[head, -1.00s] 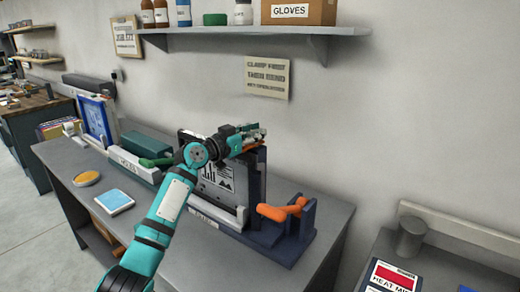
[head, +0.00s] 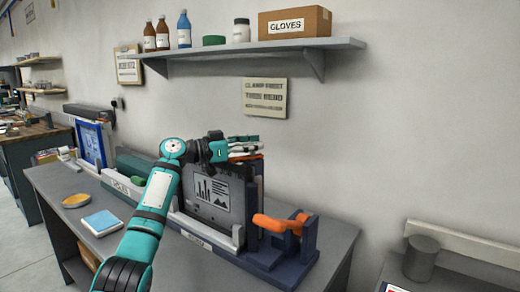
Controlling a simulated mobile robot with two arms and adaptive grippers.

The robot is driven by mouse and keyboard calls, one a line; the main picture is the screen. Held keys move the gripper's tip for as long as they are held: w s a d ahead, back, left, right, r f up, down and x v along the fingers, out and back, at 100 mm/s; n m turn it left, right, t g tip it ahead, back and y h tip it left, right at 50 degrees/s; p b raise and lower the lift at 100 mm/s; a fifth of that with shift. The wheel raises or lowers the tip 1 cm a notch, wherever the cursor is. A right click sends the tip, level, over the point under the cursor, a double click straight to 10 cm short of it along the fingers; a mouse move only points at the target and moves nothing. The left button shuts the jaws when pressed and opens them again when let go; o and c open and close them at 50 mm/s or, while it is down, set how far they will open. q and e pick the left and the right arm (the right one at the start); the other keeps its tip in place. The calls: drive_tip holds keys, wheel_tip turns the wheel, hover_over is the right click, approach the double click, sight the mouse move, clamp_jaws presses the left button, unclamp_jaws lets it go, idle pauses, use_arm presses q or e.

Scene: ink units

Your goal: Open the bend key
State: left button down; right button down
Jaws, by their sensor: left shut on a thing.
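A blue clamp fixture (head: 310,240) stands at the right end of the grey bench. An orange handle (head: 272,223) sticks out from it to the left. A dark plate with a printed chart panel (head: 212,190) stands upright beside it. My left gripper (head: 243,148) is at the top edge of this plate, shut on a thin orange-red piece (head: 246,157) that may be the bend key. The fingers hide most of that piece, so I cannot tell how far it is turned. My right gripper is not in view.
The bench (head: 185,262) also holds a blue square pad (head: 101,222), a yellow round dish (head: 76,200) and a blue-framed panel (head: 92,145) at the left. A wall shelf (head: 260,47) with bottles and a gloves box (head: 295,22) hangs above. A grey cylinder (head: 421,258) stands at right.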

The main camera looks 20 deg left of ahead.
use_arm(q)
drive_tip(key=shift+f, duration=0.1)
drive_tip(key=c, duration=1.2)
unclamp_jaws()
drive_tip(key=shift+c, duration=0.2)
drive_tip(key=v, duration=1.2)
